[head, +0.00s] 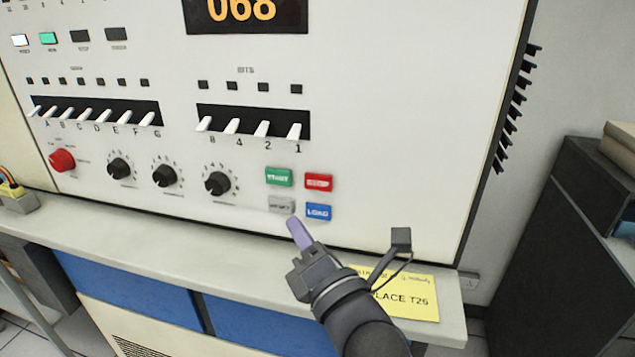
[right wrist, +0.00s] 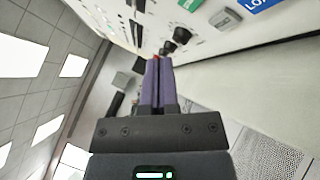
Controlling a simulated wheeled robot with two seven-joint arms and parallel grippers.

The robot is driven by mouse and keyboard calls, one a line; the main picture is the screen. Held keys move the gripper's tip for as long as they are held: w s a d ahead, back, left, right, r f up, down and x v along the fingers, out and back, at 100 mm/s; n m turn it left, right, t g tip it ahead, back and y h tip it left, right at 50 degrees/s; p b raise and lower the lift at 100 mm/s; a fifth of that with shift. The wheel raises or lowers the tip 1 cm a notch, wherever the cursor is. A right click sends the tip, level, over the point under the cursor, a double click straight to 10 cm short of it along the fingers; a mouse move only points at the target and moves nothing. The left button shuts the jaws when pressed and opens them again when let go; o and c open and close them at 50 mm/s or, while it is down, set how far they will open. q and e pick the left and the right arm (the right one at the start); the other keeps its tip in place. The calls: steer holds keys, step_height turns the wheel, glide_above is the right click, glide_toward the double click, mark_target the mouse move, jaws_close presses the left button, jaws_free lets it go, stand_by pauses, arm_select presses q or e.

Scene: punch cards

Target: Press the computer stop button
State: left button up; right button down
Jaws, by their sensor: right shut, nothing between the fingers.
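The computer's white front panel (head: 380,120) carries a red button (head: 319,181) at the upper right of a group with a green START button (head: 279,177), a grey button (head: 281,205) and a blue button marked LOAD (head: 318,212). The red button's label is blurred but looks like STOP. My right gripper (head: 298,232) is shut and empty, its purple fingers just below the grey button in the head view. In the right wrist view the shut fingers (right wrist: 157,80) point along the panel, with the grey button (right wrist: 224,19) and part of the blue one (right wrist: 256,3) beside them. My left gripper is out of view.
A ledge (head: 240,245) runs below the panel, with a yellow note (head: 415,300) partly behind my right arm. Black knobs (head: 217,182), a red knob (head: 62,160) and white toggle switches (head: 262,129) are on the panel. A dark cabinet (head: 560,230) stands at the right.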

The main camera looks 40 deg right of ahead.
mark_target(306, 178)
steer(key=shift+w+d, duration=0.1)
steer(key=shift+w+d+b, duration=0.35)
steer(key=shift+w+d, duration=1.05)
steer(key=shift+d, duration=0.25)
steer(key=shift+w+d+b, duration=0.3)
steer(key=shift+w+d, duration=1.1)
steer(key=shift+d, duration=0.25)
steer(key=shift+w, duration=0.1)
steer(key=shift+w+d, duration=0.15)
steer(key=shift+d, duration=0.15)
